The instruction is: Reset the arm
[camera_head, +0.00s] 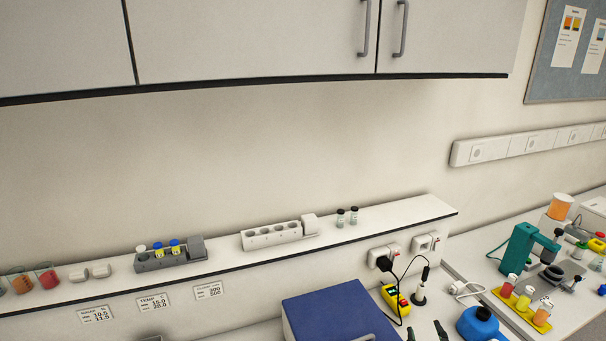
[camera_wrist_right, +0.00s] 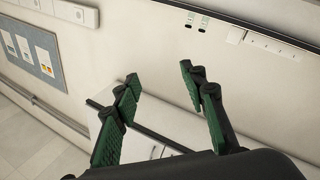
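My right gripper (camera_head: 425,331) shows only as two dark fingertips at the bottom edge of the head view, right of the blue-topped box. In the right wrist view, the same gripper (camera_wrist_right: 160,82) has its green-padded fingers spread wide with nothing between them. It is open and empty, clear of the wall shelf. My left gripper is not in view.
The wall shelf (camera_head: 350,232) bears a grey rack (camera_head: 165,262) with vials, a white rack (camera_head: 272,237) and two small vials (camera_head: 347,217). Below stand a blue-topped box (camera_head: 335,312), yellow device (camera_head: 395,302) and blue jug (camera_head: 480,325). Wall cabinets (camera_head: 250,40) hang above.

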